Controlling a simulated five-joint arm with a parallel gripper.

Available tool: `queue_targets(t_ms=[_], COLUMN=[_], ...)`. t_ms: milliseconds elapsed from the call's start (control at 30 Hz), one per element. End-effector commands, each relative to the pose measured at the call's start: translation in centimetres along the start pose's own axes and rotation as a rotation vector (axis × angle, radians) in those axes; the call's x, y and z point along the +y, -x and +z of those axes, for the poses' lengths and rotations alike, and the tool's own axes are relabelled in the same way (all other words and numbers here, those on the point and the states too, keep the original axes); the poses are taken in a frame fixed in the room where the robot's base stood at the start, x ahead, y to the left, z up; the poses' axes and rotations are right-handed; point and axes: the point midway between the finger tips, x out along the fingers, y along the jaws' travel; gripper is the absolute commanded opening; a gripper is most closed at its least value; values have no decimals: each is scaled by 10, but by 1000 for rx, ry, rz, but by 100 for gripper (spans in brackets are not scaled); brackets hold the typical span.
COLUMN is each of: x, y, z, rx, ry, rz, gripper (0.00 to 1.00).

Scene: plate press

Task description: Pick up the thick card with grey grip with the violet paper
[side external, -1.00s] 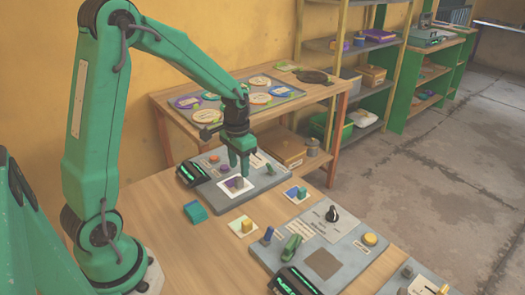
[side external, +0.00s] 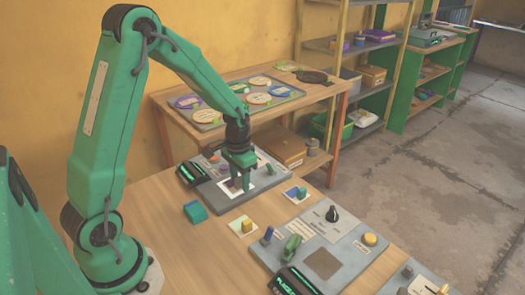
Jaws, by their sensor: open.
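The thick card (side external: 229,191) is a white square with violet paper on it, lying on the far grey plate (side external: 214,193). In the earlier frame a small upright grip shows on it; now the fingers largely hide the grip. My gripper (side external: 240,187) points straight down over the card, jaws open, fingertips low at the card. I cannot tell whether the fingers stand on both sides of the grip or touch the card.
A black device with green lights (side external: 192,174) stands at that plate's left end. A teal block (side external: 195,212), a card with a yellow block (side external: 243,227) and a blue card (side external: 296,193) lie nearby. A second grey plate (side external: 272,252) fills the front right.

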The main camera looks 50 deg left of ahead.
Motion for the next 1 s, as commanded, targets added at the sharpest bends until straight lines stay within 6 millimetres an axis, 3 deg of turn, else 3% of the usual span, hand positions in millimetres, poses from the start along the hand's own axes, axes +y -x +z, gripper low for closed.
queue_targets(t_ms=[267, 500, 1000], x=[0, 0, 0], y=[0, 0, 7], z=[0, 0, 0], rx=[0, 0, 0], ry=[0, 0, 0], rz=[0, 0, 0], gripper=[42, 0, 0])
